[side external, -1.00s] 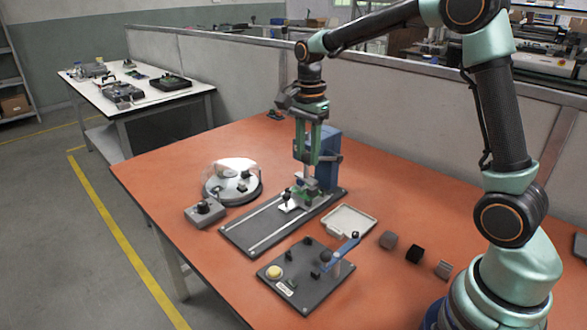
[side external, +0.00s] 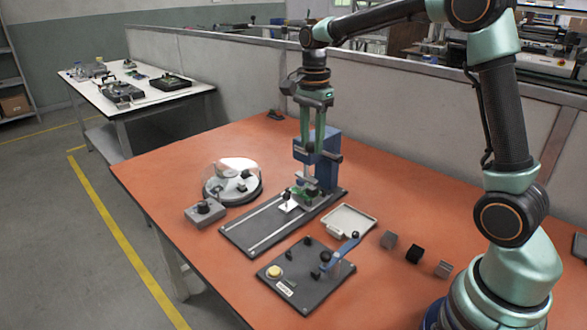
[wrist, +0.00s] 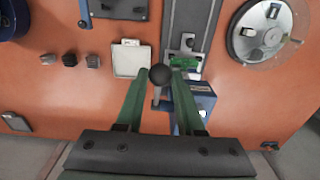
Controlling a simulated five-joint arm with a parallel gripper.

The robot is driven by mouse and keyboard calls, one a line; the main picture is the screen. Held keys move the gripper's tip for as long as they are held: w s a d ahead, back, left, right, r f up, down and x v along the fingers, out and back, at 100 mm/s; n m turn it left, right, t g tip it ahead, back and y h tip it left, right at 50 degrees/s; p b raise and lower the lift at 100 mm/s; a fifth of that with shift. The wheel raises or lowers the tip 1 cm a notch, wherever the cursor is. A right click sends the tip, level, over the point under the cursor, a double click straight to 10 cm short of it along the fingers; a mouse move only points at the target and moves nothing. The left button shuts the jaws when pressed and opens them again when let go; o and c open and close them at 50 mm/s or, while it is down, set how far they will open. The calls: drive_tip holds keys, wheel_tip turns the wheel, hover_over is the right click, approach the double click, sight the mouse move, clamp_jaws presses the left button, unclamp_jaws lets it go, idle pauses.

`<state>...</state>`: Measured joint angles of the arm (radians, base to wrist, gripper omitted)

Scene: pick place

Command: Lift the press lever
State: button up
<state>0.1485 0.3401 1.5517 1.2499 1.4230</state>
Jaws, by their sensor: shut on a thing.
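The press is a blue column (side external: 325,165) at the far end of a dark railed base plate (side external: 255,232). Its blue body also shows in the wrist view (wrist: 203,104), below a green board (wrist: 187,62). The press lever ends in a black ball knob (wrist: 160,74). My gripper (wrist: 161,75) is shut on this knob, with one green finger on each side. In the side view my gripper (side external: 308,148) is beside the upper part of the column. The fingers hide most of the lever there.
A shallow white tray (side external: 349,220) lies right of the base plate, with small blocks (side external: 414,254) beyond it. In front is a dark fixture plate (side external: 300,285) with a blue handle. A round covered dish (side external: 232,182) and a grey button box (side external: 205,211) stand to the left.

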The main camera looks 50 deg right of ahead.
drive_tip(key=shift+d+r, duration=0.9)
drive_tip(key=shift+r, duration=0.25)
drive_tip(key=o, duration=0.9)
drive_tip(key=shift+c, duration=0.2)
wheel_tip(320, 180, up, 6)
drive_tip(key=shift+f, duration=0.1)
